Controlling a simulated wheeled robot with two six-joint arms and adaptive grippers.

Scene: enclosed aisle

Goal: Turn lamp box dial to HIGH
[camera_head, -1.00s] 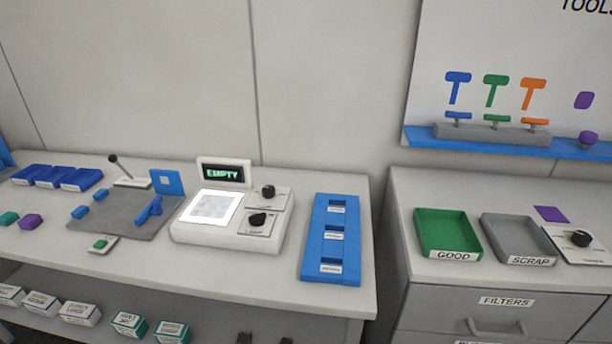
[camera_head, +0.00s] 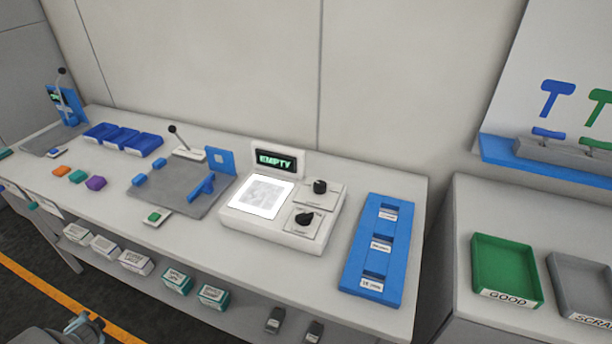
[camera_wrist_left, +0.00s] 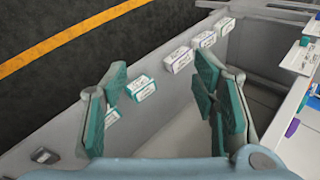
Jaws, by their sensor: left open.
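The white lamp box (camera_head: 263,227) stands on the bench in the head view, with a bright lit panel (camera_head: 262,195) on top and a display (camera_head: 275,161) reading EMPTY. Two black dials sit on its right side: a rear dial (camera_head: 320,186) and a front dial (camera_head: 304,218). Their small labels are too blurred to read. My left gripper (camera_head: 86,325) shows at the bottom left edge, well away from the box. In the left wrist view it (camera_wrist_left: 160,80) is open and empty, its teal pads wide apart. My right gripper is out of view.
A blue slotted tray (camera_head: 352,266) lies right of the box. A grey mat (camera_head: 180,194) with a lever and blue parts lies left. Small cartons (camera_head: 137,262) stand on the lower shelf. A gap separates the bench from the cabinet with a green GOOD tray (camera_head: 507,272).

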